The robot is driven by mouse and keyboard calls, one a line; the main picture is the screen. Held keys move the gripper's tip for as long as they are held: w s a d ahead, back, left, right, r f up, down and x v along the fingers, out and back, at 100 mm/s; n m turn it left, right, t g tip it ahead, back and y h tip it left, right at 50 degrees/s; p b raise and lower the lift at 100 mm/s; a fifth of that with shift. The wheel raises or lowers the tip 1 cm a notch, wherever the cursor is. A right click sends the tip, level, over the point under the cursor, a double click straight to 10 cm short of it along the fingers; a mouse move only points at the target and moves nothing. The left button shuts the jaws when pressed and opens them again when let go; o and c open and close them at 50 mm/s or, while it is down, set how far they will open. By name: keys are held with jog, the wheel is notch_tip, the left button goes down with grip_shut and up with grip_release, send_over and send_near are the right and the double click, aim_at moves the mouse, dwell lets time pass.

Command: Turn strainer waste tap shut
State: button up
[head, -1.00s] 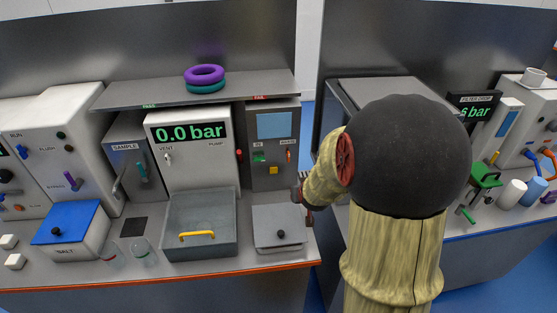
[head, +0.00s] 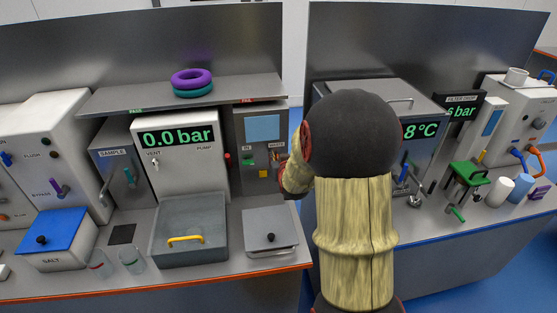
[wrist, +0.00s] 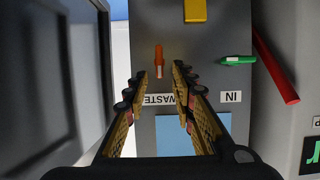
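The orange waste tap handle (wrist: 159,60) is on the grey strainer panel in the wrist view, above the WASTE label (wrist: 158,99), and stands upright in the picture. In the head view the strainer panel (head: 241,125) is left of my arm; the waste tap (head: 277,156) is small there. The green IN tap (wrist: 237,60) lies sideways, to the right of the orange handle. My gripper (wrist: 158,76) is open, its fingers on either side of the label and pointing at the orange handle. I see nothing between them; contact is not clear. My arm hides most of the gripper in the head view.
A yellow block (wrist: 195,10) and a red bar (wrist: 275,70) are near the taps in the wrist view. A grey lidded box (head: 270,229) stands below the panel in the head view. A shelf (head: 130,97) with purple and teal rings (head: 192,78) is above.

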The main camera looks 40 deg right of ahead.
jog(key=shift+w+d+f, duration=0.1)
jog(key=shift+w+d, duration=0.05)
jog(key=shift+w, duration=0.1)
jog(key=shift+c, duration=0.2)
grip_shut()
dwell(0.3)
